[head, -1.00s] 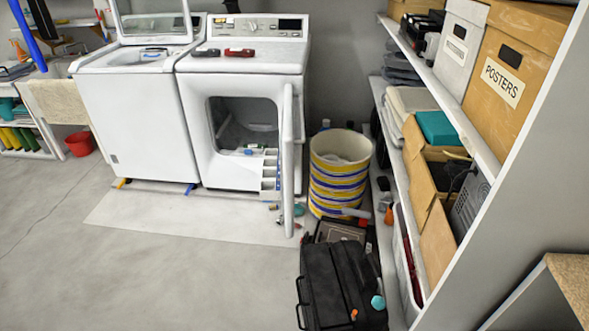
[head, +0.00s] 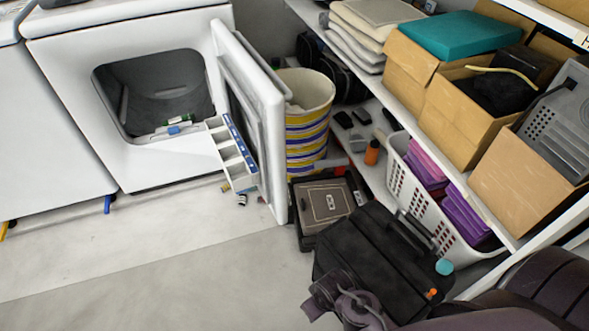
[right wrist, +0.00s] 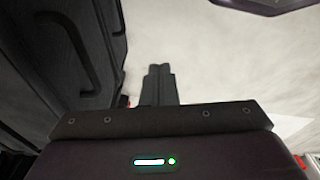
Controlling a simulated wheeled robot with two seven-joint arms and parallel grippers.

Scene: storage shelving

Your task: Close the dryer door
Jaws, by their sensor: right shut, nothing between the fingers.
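The white dryer (head: 120,45) stands at the upper left of the head view. Its door (head: 282,150) is open, swung out to the right, roughly square to the dryer's front. The dark drum opening (head: 150,85) is exposed, with small items at its lower lip. A white rack with compartments (head: 232,150) is on the door's inner side. My right arm comes in at the bottom right of the head view, over the black case, clear of the door. In the right wrist view my right gripper (right wrist: 158,75) has its fingers together, empty. My left gripper is out of view.
A striped bin (head: 305,120) stands close behind the door. A black case (head: 365,255) and a flat dark box (head: 322,205) lie on the floor right of the door. Shelving with cartons (head: 440,110) and a white basket (head: 425,210) bounds the right. Floor at lower left is clear.

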